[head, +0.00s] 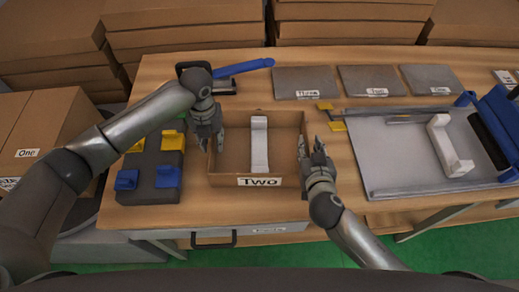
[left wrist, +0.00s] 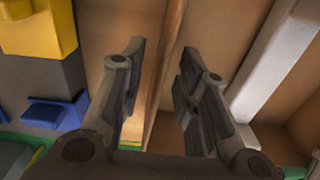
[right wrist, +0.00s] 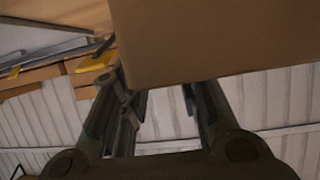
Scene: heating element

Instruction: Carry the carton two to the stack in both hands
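Carton two (head: 224,182) is an open brown box with a "Two" label on its front wall, sitting on the wooden table in the head view. A white bracket-like part (head: 259,150) lies inside it. My left gripper (head: 209,138) is at its left wall; in the left wrist view its fingers (left wrist: 160,75) are apart, with the wall edge showing between them. My right gripper (head: 311,158) is at its right wall. In the right wrist view its fingers (right wrist: 160,95) are apart near the carton wall (right wrist: 215,40); whether they straddle it is unclear. A carton marked "One" (head: 45,125) tops the left stack.
A dark block with blue and yellow fixtures (head: 150,182) stands left of carton two. Grey labelled plates (head: 305,80) lie behind it. A grey tray (head: 385,165) with a white part (head: 448,148) is on the right. Stacked cartons (head: 190,15) fill the back.

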